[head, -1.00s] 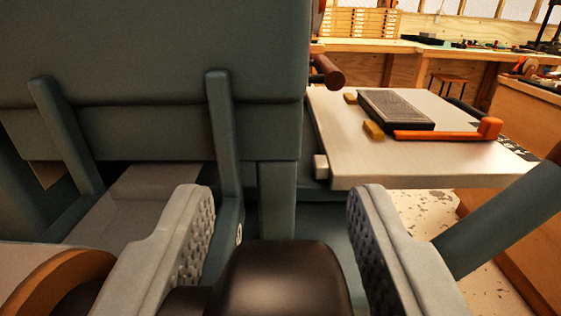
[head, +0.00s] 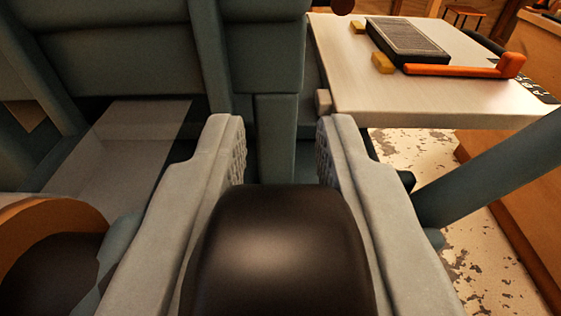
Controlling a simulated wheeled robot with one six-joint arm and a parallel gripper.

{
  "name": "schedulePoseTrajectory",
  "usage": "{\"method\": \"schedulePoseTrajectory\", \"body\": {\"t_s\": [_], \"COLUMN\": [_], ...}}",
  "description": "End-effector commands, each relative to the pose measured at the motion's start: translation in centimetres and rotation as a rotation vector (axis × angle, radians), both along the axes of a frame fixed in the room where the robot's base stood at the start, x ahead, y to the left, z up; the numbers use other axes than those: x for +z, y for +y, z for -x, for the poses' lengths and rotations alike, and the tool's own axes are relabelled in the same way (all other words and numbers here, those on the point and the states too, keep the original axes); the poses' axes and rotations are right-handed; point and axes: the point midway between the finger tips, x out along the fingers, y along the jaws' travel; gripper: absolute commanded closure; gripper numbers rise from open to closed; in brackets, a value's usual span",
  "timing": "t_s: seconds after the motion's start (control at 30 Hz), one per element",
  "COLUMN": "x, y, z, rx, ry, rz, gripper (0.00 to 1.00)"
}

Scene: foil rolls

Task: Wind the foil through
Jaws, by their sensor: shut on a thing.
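My gripper (head: 282,150) is shut on a dark rounded grip (head: 280,240), with one grey ridged finger on each side. The grip is smooth and nearly black, and fills the lower middle of the head view. What it is fixed to is hidden. At the lower left is part of a roll (head: 52,222) with an orange-brown rim and a dark centre. A pale, see-through sheet (head: 135,140), perhaps the foil, lies behind it inside the teal machine frame (head: 110,50). Where the sheet leads is hidden.
Right of the machine is a pale table (head: 440,95) bearing a dark ribbed block (head: 408,40), an orange lever (head: 450,70) and small yellow blocks (head: 383,63). A teal bar (head: 490,175) slants across the right. Speckled floor (head: 460,250) shows below.

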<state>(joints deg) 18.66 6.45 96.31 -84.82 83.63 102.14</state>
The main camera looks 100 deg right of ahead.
Motion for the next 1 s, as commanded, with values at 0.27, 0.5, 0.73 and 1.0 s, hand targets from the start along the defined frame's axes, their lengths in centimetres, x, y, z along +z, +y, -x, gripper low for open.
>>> {"method": "schedulePoseTrajectory", "body": {"t_s": [0.27,0.5,0.73,1.0], "x": [-0.46,-0.66,-0.67,-0.68], "y": [-0.04,0.02,0.03,0.04], "z": [0.02,-0.01,-0.03,-0.03], "rx": [-0.001,0.001,0.001,0.001], "ry": [-0.049,-0.064,-0.064,-0.063], "rz": [-0.196,-0.259,-0.259,-0.258], "gripper": [1.0,1.0,1.0,0.56]}}
